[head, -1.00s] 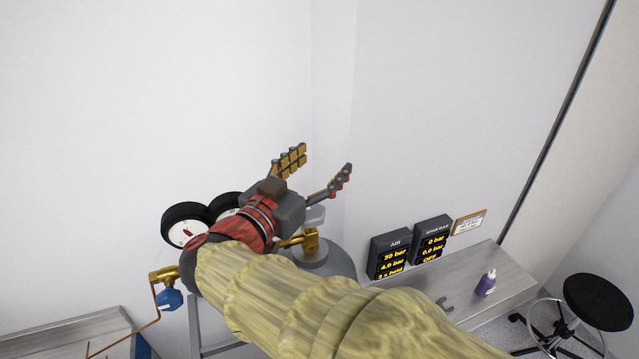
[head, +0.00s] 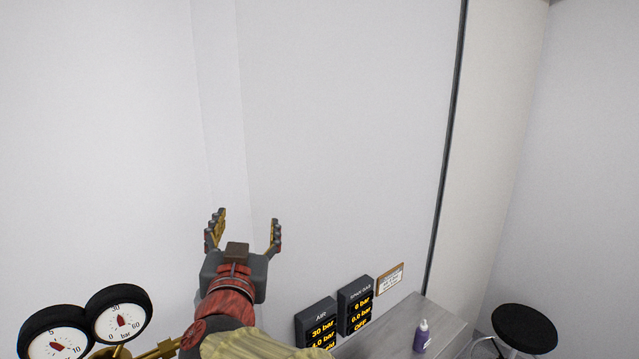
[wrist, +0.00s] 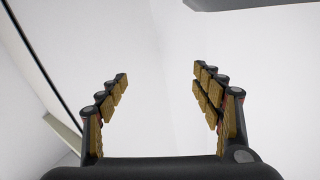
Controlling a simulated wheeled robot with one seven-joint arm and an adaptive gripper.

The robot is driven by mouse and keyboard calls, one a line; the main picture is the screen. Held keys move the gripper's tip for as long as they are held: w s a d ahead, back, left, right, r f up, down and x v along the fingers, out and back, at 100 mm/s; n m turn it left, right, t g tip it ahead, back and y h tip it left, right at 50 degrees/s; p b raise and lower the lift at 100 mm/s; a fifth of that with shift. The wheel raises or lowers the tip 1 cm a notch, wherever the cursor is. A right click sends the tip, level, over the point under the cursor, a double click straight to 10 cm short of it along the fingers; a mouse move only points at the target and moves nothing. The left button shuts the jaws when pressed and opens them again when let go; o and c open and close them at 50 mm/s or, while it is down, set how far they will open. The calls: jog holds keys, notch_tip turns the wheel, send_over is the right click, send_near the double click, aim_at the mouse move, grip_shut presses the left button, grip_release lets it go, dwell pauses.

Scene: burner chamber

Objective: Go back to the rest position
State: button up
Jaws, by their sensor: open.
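My gripper (head: 244,232) is open and empty in the head view, with its fingers pointing up in front of the bare white wall. It is up and to the right of two round pressure gauges. In the wrist view my gripper (wrist: 160,95) shows both padded fingers spread wide with nothing between them. My arm, in a yellowish sleeve, comes up from the bottom of the head view.
The black-rimmed gauges (head: 119,314) sit on brass fittings at lower left. Dark AIR (head: 317,326) and SYNX GAS (head: 356,305) displays stand by a grey bench (head: 447,325) with a purple bottle (head: 422,337). A black stool (head: 524,327) is at right. Wall space above is clear.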

jog(key=s+d+f+n+g+y+b, duration=0.1)
jog(key=s+d+f+g+b, duration=0.15)
jog(key=d+f+b, duration=0.5)
jog(key=s+d+f+n+g+y+b, duration=0.15)
jog(key=s+d+f, duration=0.25)
jog(key=f, duration=0.6)
jog(key=s+d+f+n+g+y+b, duration=0.1)
jog(key=s+d+f+g+b, duration=0.2)
jog(key=d+f+b, duration=0.45)
jog(key=s+d+f+m+g+h+b, duration=0.1)
jog(key=s+d+f+g+h+b, duration=0.1)
jog(key=s+d+f, duration=0.5)
jog(key=s+d+f+m+g+h+b, duration=0.2)
jog(key=s+d+f, duration=0.5)
jog(key=f, duration=0.7)
jog(key=s+g+h, duration=0.1)
jog(key=s, duration=0.1)
jog(key=shift+s+d+f+g+b, duration=0.15)
jog(key=shift+s+d+g+b, duration=0.15)
jog(key=shift+b, duration=0.1)
